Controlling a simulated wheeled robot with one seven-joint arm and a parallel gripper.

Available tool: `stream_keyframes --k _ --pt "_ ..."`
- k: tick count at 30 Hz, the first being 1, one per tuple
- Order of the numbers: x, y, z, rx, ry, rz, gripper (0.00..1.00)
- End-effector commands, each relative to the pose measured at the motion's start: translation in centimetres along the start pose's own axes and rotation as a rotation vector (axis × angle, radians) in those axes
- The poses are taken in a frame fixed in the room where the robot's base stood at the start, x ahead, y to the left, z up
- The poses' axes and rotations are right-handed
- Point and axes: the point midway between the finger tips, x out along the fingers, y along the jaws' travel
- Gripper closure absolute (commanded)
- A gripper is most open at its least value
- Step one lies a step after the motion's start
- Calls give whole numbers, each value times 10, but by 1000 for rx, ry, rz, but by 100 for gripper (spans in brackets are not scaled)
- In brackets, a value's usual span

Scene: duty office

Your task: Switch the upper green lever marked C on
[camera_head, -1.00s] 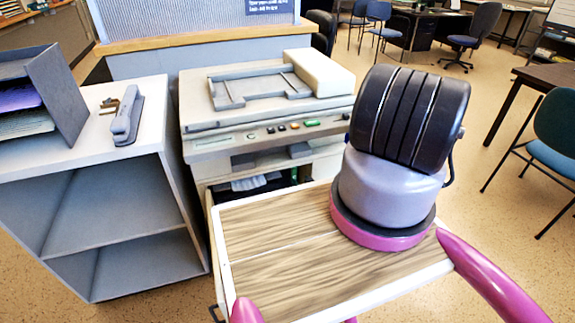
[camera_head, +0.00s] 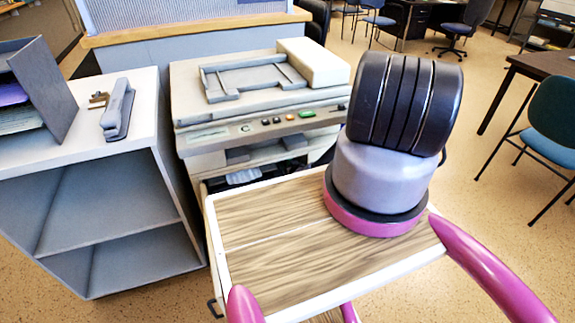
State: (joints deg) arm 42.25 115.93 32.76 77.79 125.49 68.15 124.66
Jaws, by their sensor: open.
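No green lever with a C mark can be made out in the head view. The green thing I see is a small green button (camera_head: 307,114) on the front control strip of the beige copier (camera_head: 186,110); any letter on it is too small to read. My gripper is not in view. A dark ribbed joint of my arm, above a grey cylinder and a pink ring, stands at right centre and hides part of the room behind it.
A grey open shelf unit (camera_head: 100,215) stands left of the copier, with a stapler (camera_head: 118,110) and a dark file tray (camera_head: 48,85) on top. A blue-seated chair (camera_head: 553,120) and brown table (camera_head: 540,66) stand at right. Speckled floor (camera_head: 480,130) is clear between copier and table.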

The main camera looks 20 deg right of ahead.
Motion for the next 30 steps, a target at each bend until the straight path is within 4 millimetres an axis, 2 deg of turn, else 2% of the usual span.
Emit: stream_keyframes --k 6,11,20,30 --pt "0 0 0 0 0 0 38" --pt "0 0 0 0 0 0 99" --pt "0 1 0 -20 0 9 100" --pt "-1 8 0 -189 -1 80 100"
